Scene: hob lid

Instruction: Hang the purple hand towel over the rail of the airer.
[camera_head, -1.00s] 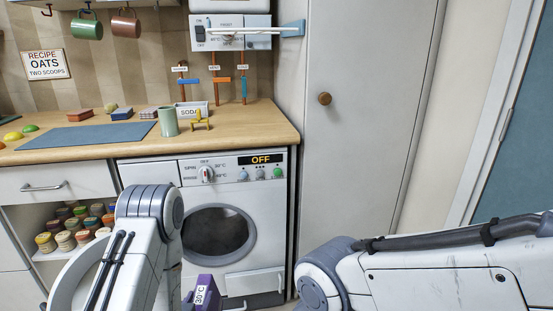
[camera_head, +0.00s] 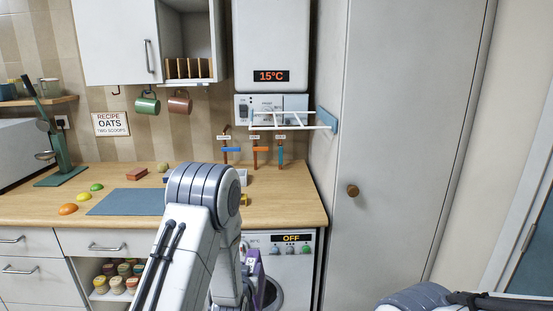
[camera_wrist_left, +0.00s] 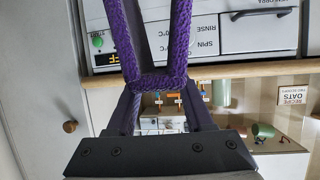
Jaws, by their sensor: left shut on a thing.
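The purple hand towel (camera_wrist_left: 181,45) is gripped by my left gripper (camera_wrist_left: 156,82), which is shut on it. In the left wrist view the towel shows as a thick loop across the fingers. In the head view only a small piece of the towel (camera_head: 256,280) shows, low in front of the washing machine, partly behind my left arm. The airer (camera_head: 290,121) is a white rail frame on a blue bracket (camera_head: 327,119), fixed to the side of the tall cupboard. Its rails are bare. The towel is below the airer and apart from it. My right gripper is out of view.
The wooden worktop (camera_head: 293,204) lies under the airer, with a blue mat (camera_head: 125,203) to the left. Valves with coloured handles (camera_head: 256,150) and a boiler (camera_head: 271,45) are on the wall. The tall cupboard (camera_head: 400,130) stands at right. Mugs (camera_head: 148,104) hang at left.

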